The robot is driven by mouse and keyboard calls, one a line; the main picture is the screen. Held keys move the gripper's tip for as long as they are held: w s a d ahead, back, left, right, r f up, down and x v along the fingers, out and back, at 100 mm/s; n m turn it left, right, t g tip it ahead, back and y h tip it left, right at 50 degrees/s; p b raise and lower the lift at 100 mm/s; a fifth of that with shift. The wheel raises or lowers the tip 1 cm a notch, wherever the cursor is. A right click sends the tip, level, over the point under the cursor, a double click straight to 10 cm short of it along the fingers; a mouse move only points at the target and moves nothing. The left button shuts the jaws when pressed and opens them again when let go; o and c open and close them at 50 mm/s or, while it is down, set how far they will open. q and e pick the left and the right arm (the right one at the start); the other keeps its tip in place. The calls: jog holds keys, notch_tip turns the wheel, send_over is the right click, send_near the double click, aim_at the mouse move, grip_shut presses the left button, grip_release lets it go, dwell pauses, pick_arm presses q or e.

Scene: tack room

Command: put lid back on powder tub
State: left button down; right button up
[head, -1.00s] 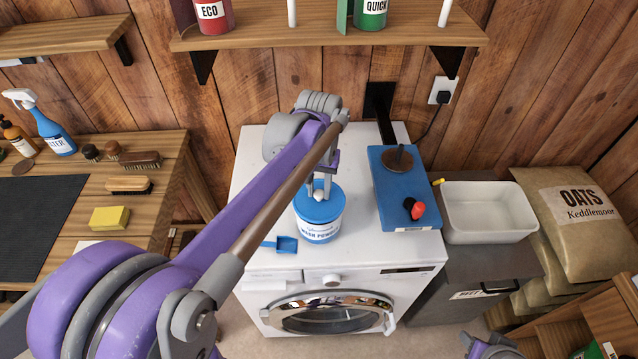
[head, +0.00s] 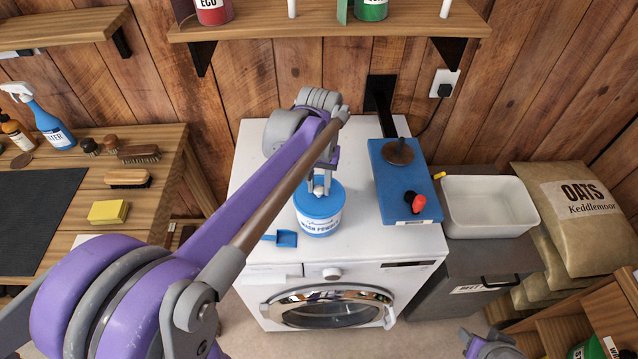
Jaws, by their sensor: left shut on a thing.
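The powder tub (head: 320,224) is white with a blue label and stands upright on top of the white washing machine. Its blue lid (head: 329,203) is at the tub's mouth, level as far as I can see. My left gripper (head: 320,187) points down over the lid and is shut on its pale knob. The arm hides part of the lid's left and back, so I cannot tell whether it is fully seated. My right gripper (head: 494,348) is only partly in view at the bottom right, far from the tub.
A blue scoop (head: 287,239) lies just left of the tub. A blue board-like device (head: 390,205) with a red-and-black knob lies right of it. A white basin (head: 488,205) stands further right. A shelf (head: 330,30) overhangs the back.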

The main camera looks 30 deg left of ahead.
pick_arm(q)
jog(key=shift+f, duration=0.45)
pick_arm(e)
jog(key=shift+s+f, duration=0.1)
jog(key=shift+f, duration=0.25)
pick_arm(q)
jog(key=c, duration=0.5)
grip_release()
jog(key=shift+r, duration=0.1)
notch_tip(320, 180, up, 11)
jog(key=shift+f, duration=0.15)
pick_arm(e)
jog(key=shift+r, duration=0.45)
jog(key=shift+w+r, duration=0.15)
jog(key=shift+w, duration=0.05)
pick_arm(q)
notch_tip(320, 180, up, 6)
jog(key=p, duration=0.3)
jog(key=shift+w, duration=0.1)
pick_arm(e)
jog(key=shift+t, duration=0.3)
jog(key=w+r, duration=0.1)
jog(key=r, duration=0.1)
jog(key=w+r, duration=0.1)
jog(key=r, duration=0.1)
jog(key=shift+w+r, duration=0.2)
